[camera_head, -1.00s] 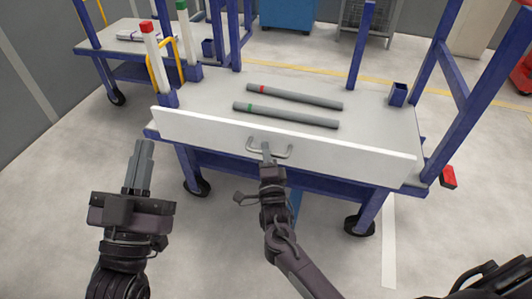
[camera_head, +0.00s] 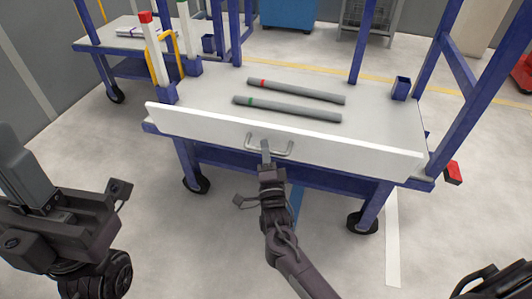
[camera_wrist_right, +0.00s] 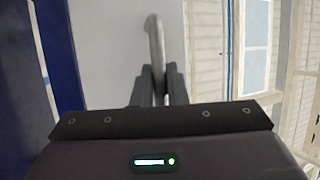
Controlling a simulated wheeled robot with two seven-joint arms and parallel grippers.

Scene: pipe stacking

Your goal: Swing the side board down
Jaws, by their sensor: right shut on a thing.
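The white side board (camera_head: 345,152) stands along the near edge of the blue-framed cart and looks roughly upright. A grey bow handle (camera_head: 283,150) sits on its outer face. My right gripper (camera_head: 266,149) is shut on the handle from the near side. In the right wrist view, the handle (camera_wrist_right: 154,40) runs down between the two dark fingers (camera_wrist_right: 160,88). My left gripper (camera_head: 22,160) hangs in the air at the left of the head view, apart from the cart. Its finger gap is hidden at this angle.
Two grey pipes, one with a red band (camera_head: 295,91) and one with a green band (camera_head: 290,109), lie on the cart top (camera_head: 375,110) behind the board. Blue posts (camera_head: 362,45) rise from the cart.

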